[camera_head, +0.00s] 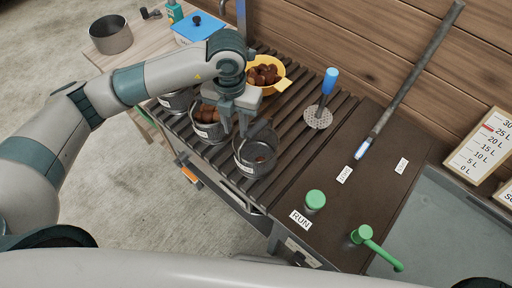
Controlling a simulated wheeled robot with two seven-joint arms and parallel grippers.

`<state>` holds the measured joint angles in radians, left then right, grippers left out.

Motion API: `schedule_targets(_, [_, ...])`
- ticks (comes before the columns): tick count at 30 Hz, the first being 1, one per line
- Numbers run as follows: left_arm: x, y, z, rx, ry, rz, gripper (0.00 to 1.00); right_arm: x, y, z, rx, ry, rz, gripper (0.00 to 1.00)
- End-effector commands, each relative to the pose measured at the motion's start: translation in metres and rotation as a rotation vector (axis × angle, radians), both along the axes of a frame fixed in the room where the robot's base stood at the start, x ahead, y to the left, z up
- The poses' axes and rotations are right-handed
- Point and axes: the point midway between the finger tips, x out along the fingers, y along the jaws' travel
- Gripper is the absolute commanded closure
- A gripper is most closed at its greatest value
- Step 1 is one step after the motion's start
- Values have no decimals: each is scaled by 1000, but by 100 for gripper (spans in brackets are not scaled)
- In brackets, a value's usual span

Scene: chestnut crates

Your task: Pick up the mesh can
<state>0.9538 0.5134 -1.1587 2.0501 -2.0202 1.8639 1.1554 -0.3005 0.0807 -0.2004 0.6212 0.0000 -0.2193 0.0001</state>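Several grey mesh cans with white labels stand in a row on the dark slatted rack. The nearest mesh can (257,158) looks nearly empty, with a small brown bit inside. The middle can (207,130) holds brown chestnuts, and the far can (174,103) is partly hidden by my arm. My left gripper (235,127) points down between the middle and nearest cans. Its fingers are apart, and nothing shows between them. I cannot tell whether a finger touches the nearest can's rim or handle. My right gripper is out of view.
A yellow bowl of chestnuts (275,88) sits behind the gripper. A blue-handled tool (328,85) stands upright on the rack. To the right are a green RUN button (315,199), a green lever (370,240), a long grey bar (415,75) and a sink basin (450,230).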

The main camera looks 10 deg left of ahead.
Motion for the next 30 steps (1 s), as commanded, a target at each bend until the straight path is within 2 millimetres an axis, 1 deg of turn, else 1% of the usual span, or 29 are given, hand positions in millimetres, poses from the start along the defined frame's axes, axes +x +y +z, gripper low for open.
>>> schedule_targets(5, [-1,0,-1,0,1,1,74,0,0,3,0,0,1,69])
schedule_targets(8, [-2,0,-7,1,3,1,74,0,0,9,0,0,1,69])
schedule_targets(14, [-7,-1,-27,1,4,1,74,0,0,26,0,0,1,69])
schedule_targets(15, [-7,-1,-34,2,4,2,74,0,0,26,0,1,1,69])
schedule_targets(18, [-6,-1,-45,1,3,2,74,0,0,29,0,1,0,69])
schedule_targets(21, [-6,-1,-50,0,0,0,74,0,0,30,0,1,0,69])
schedule_targets(30, [-5,-1,-52,0,0,0,74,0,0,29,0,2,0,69])
